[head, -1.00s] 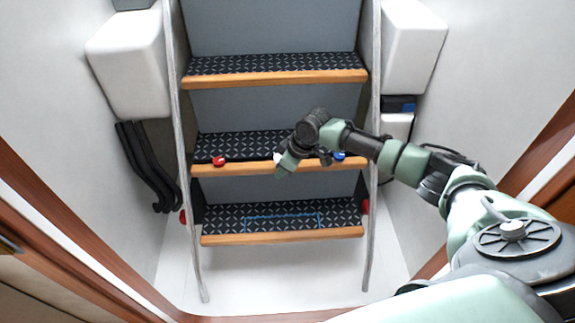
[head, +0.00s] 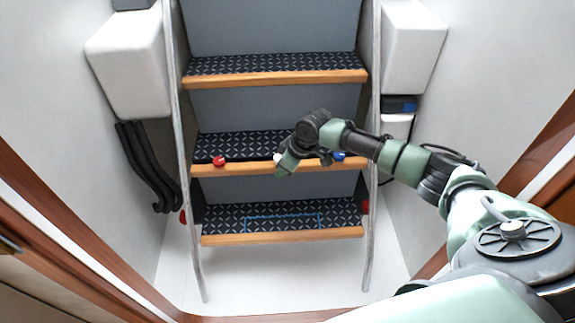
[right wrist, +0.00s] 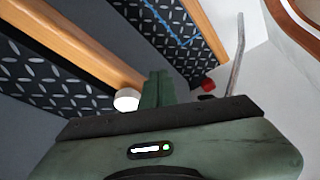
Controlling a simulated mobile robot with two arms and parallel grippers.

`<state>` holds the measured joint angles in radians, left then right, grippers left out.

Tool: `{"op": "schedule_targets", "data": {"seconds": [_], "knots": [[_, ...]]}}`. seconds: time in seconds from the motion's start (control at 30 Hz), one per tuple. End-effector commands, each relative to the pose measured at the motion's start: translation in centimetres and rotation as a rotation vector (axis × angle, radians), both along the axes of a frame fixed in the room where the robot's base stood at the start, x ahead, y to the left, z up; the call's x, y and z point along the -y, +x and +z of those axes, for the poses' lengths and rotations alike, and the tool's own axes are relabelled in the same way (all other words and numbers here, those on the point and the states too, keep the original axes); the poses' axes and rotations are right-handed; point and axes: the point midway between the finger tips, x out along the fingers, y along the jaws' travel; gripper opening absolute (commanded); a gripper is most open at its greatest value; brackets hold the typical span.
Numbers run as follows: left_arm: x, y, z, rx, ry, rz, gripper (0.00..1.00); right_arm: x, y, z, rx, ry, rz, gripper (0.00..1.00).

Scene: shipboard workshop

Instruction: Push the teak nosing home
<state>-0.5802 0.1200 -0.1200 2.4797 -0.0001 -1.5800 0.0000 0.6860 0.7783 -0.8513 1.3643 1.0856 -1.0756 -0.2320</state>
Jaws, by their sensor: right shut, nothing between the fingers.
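The teak nosing (head: 232,170) is the wooden strip along the front edge of the middle step. It also shows in the right wrist view (right wrist: 85,50). A white round knob (right wrist: 127,99) sits at this strip, beside my fingers; in the head view it is partly hidden by the gripper. My right gripper (head: 281,171) is at the front of the strip, near its middle. Its green fingers (right wrist: 157,88) are shut together and hold nothing. I cannot tell whether they touch the nosing. My left gripper is not in view.
A red knob (head: 219,160) and a blue knob (head: 340,156) are on the middle step. Grey rails (head: 181,150) flank the stairs. The lower step (head: 220,215) has a blue outlined rectangle on its tread. White floor lies below, and black hoses (head: 150,170) hang at left.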

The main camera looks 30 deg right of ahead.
Motion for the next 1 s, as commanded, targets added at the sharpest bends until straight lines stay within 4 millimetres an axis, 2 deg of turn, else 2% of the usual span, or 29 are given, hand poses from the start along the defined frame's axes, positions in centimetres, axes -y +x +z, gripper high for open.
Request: {"op": "schedule_targets", "data": {"seconds": [1.0], "knots": [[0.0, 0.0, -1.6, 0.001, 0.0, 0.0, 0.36, 1.2, 2.6, 0.0, 0.001, 0.001, -0.001, 0.0]]}}
